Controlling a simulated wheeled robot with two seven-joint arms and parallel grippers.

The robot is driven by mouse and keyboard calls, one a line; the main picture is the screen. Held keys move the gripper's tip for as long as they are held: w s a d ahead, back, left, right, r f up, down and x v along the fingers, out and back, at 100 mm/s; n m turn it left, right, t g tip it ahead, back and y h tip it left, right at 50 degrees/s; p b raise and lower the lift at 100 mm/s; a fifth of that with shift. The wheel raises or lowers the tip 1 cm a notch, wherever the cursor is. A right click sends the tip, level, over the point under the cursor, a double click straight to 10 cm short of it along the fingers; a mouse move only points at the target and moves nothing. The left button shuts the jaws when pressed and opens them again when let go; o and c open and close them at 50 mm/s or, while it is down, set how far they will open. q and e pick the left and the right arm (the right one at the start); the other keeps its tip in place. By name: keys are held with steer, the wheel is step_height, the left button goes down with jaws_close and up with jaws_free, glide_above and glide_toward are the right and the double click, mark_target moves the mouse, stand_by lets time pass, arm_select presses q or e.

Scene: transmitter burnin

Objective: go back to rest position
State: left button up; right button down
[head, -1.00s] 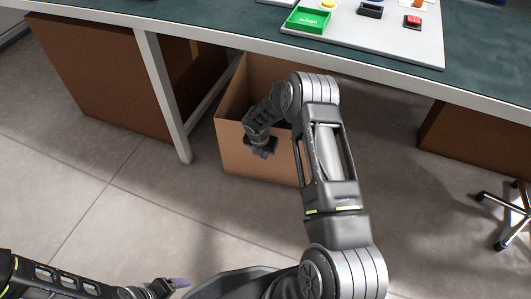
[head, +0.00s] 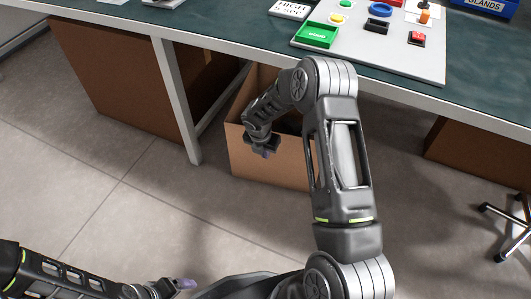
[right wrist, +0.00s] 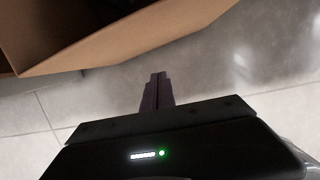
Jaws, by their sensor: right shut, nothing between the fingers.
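My right arm reaches forward in the head view, and its gripper (head: 267,153) hangs just in front of the open cardboard box under the table. The right wrist view shows its fingers (right wrist: 157,90) pressed together with nothing between them, over the grey floor and apart from the box edge. My left gripper (head: 184,284) is low at the bottom left of the head view, over bare floor. Its fingers are too small and edge-on to tell whether they are open or shut.
The cardboard box (head: 270,170) stands on the floor beneath the dark green table (head: 240,36); its wall also shows in the right wrist view (right wrist: 120,45). A table leg (head: 178,100) is left of it. A wheeled chair base (head: 505,228) is at right. Floor at left is clear.

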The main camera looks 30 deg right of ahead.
stand_by(0.3)
steer(key=s+a+f+m+t+y, duration=0.1)
steer(key=s+a+f+m+y, duration=0.25)
steer(key=a+m, duration=0.55)
steer(key=s+a+f+m+y, duration=0.2)
steer(key=s+a+m, duration=0.3)
steer(key=a+m, duration=0.4)
steer(key=s+a+m+g, duration=0.1)
steer(key=s+a+m, duration=0.4)
steer(key=s, duration=0.5)
steer(key=s+a+m+g, duration=0.1)
steer(key=s+a+m, duration=0.3)
steer(key=s, duration=0.5)
arm_select(q)
step_height(320, 180, up, 28)
steer(key=s+d+p, duration=0.1)
steer(key=p, duration=2.7)
steer(key=shift+s+d+r, duration=0.2)
steer(key=shift+s+d, duration=0.15)
arm_select(e)
step_height(320, 180, up, 28)
steer(key=s+a, duration=0.1)
steer(key=shift+a+r+y, duration=0.25)
steer(key=shift+a+y, duration=0.05)
steer(key=shift+y, duration=0.15)
